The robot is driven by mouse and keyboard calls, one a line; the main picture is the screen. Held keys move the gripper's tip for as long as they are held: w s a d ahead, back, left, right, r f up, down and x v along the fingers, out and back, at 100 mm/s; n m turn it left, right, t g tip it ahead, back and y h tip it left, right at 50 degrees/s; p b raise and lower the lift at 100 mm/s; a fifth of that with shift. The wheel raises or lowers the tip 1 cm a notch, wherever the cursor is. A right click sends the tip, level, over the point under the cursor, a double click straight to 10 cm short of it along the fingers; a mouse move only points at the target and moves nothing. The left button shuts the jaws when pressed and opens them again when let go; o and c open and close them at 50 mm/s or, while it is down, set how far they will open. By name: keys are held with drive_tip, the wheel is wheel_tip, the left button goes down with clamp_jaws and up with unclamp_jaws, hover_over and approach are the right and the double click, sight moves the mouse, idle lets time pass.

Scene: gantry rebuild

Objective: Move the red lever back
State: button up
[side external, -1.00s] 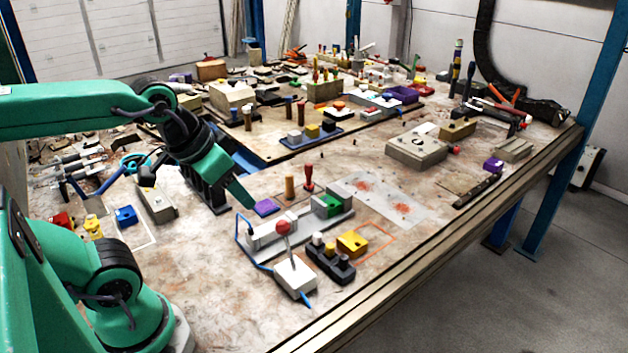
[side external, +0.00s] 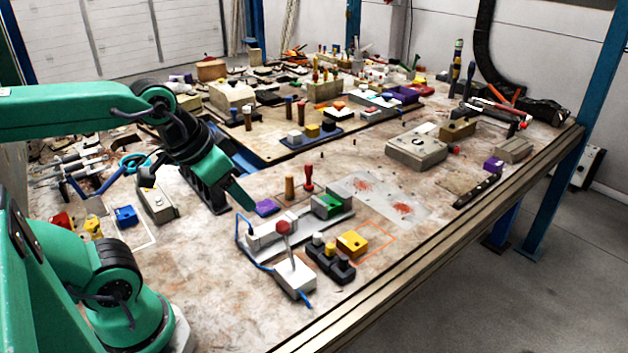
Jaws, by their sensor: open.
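The red lever is a thin stick with a red ball knob (side external: 283,228). It rises from a white box (side external: 296,278) near the front of the table and leans slightly left in the picture. My gripper (side external: 236,207) is open and empty, pointing down over the table. It is to the left of the lever and farther back, apart from it. A small purple block (side external: 265,206) lies just right of its green fingertip; I cannot tell whether they touch.
A blue cable (side external: 241,247) loops left of the white box. A black block with knobs (side external: 331,262) and a yellow block (side external: 352,243) stand to its right. A grey rail with a green block (side external: 328,205) lies behind. The table front left of the box is clear.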

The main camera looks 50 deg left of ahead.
drive_tip(key=w+m+g, duration=0.1)
drive_tip(key=w+m, duration=0.1)
drive_tip(key=m, duration=0.1)
drive_tip(key=m+g, duration=0.4)
drive_tip(key=m, duration=0.6)
hover_over(283, 235)
drive_tip(key=a, duration=0.1)
wheel_tip(283, 235, down, 7)
drive_tip(key=shift+r, duration=0.1)
drive_tip(key=shift+w+f+m, duration=0.35)
drive_tip(key=shift+f+m, duration=0.3)
drive_tip(key=shift+m, duration=0.15)
drive_tip(key=shift+f, duration=3.9)
clamp_jaws()
